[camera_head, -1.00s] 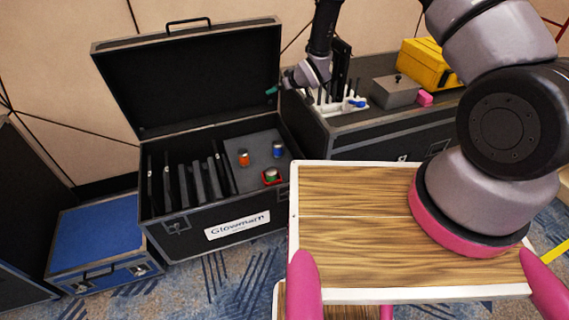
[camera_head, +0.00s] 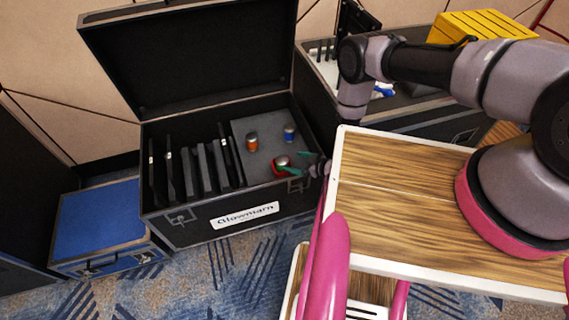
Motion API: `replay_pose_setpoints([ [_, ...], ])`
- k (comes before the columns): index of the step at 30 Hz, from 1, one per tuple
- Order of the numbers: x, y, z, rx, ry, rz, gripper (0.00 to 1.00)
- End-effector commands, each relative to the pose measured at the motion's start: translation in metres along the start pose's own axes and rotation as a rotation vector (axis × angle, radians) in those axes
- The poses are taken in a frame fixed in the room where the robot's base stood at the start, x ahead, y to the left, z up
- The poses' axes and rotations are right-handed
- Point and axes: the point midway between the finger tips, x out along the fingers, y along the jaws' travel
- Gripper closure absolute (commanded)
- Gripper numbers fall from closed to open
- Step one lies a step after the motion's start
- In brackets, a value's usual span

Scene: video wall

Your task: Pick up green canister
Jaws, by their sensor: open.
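The green canister (camera_head: 283,162) stands upright at the front right of the grey panel inside the open black case. My gripper (camera_head: 297,163) is at the case's right front edge, just right of the canister.
An orange canister (camera_head: 252,142) and a blue canister (camera_head: 289,133) stand behind on the same panel (camera_head: 265,127). Black slotted parts fill the case's left side. The raised lid (camera_head: 190,60) stands behind. My wooden-topped base is at right.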

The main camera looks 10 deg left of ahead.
Motion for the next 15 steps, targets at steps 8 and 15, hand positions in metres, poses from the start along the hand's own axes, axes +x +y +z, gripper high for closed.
replay_pose_setpoints([
  [8, 0.031, 0.0, 0.001, 0.0, -0.001, 0.0, 0.0],
  [15, 0.062, -0.004, 0.005, -0.003, 0.0, -0.002, 0.0],
])
